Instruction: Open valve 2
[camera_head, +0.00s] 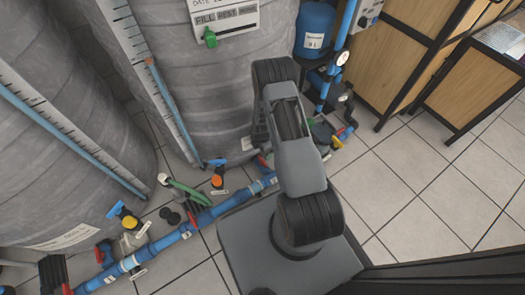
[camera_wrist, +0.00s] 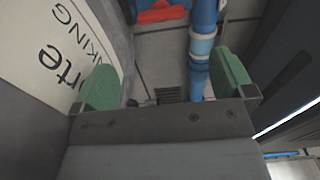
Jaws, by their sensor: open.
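My gripper (camera_wrist: 166,82) is open in the wrist view, with two green finger pads apart and nothing between them. A red valve handle (camera_wrist: 165,13) shows past the fingers at the top, left of a blue pipe (camera_wrist: 203,45). The handle is apart from the fingers. In the head view the blue pipe (camera_head: 165,242) runs along the floor in front of the tanks, with several small valves, among them one with a red handle (camera_head: 192,219). The labels are too small to read, so I cannot tell which is valve 2. I cannot make out my gripper in the head view.
Large grey tanks (camera_head: 195,95) fill the left and back. A white label (camera_wrist: 62,45) is close on the left in the wrist view. A blue container (camera_head: 314,28) and wooden cabinets (camera_head: 400,45) stand at the back right. Tiled floor (camera_head: 420,180) is clear at right.

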